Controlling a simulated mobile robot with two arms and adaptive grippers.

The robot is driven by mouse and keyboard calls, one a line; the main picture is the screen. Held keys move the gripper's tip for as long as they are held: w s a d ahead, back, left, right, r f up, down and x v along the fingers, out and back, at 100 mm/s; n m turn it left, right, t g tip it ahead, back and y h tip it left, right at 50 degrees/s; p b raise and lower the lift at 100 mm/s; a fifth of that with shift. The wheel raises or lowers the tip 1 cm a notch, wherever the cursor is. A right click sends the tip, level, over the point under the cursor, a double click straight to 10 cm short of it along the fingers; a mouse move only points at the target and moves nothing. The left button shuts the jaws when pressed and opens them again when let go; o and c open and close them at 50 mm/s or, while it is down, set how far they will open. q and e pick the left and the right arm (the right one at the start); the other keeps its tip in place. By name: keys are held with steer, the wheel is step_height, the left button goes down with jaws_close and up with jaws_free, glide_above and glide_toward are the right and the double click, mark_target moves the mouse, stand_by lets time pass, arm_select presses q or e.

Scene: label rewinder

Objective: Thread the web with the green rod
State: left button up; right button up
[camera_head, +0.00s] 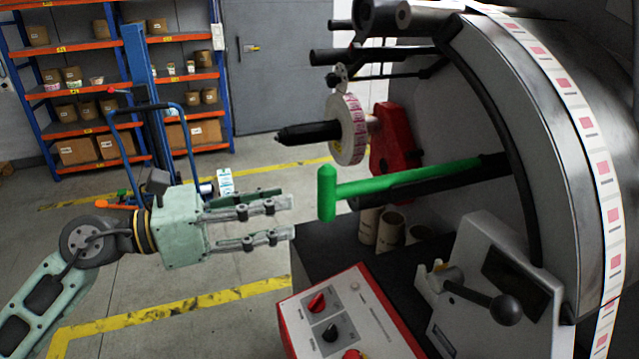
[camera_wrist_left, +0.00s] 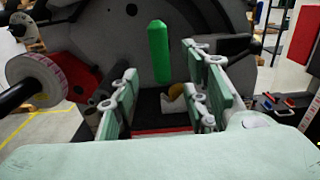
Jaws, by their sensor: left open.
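The green rod (camera_head: 420,178) sticks out from the rewinder's face and ends in a green crossbar handle (camera_head: 327,192). My left gripper (camera_head: 291,218) is open and empty, just left of the handle, its fingers pointing at it with a small gap. In the left wrist view the handle (camera_wrist_left: 159,52) stands upright ahead, between the spread fingers (camera_wrist_left: 160,108) in the picture. The label web (camera_head: 590,130) runs down over the curved rim of the machine at the right. My right gripper is not in view.
A label roll (camera_head: 347,130) sits on a black spindle above the rod. A control box (camera_head: 345,315) with knobs and a black ball lever (camera_head: 505,309) are below. Cardboard cores (camera_head: 391,230) stand under the rod. Open floor lies left; shelves (camera_head: 110,90) stand behind.

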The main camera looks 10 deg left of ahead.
mark_target(327, 179)
arm_select(q)
steer(key=shift+p+x, duration=3.15)
steer(key=shift+x, duration=1.55)
steer(key=shift+c, duration=0.2)
jaws_close()
steer(key=shift+r, duration=0.1)
steer(key=shift+r+p, duration=1.1)
steer(key=shift+r, duration=0.35)
